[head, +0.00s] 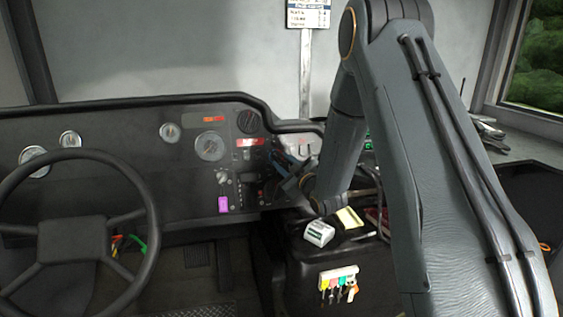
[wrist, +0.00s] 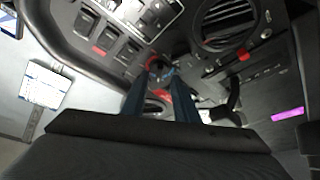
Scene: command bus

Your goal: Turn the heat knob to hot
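The dark dashboard (head: 185,185) spans the left and middle of the head view. My gripper (head: 276,165) reaches its right part, left of my forearm, and hides some controls there. In the wrist view my gripper's two blue fingers (wrist: 162,80) are apart, with a gap between them. A small dark round knob with red beside it (wrist: 157,65) shows at the fingertips; it may be the heat knob, but no label is readable. I cannot tell whether the fingers touch it. Its pointer setting is not visible.
A round air vent (wrist: 228,22) and a row of dark switches (wrist: 108,42) lie close around the fingers. The steering wheel (head: 150,225) stands at the left. A small white box (head: 319,233) and a key rack (head: 338,274) are below my gripper.

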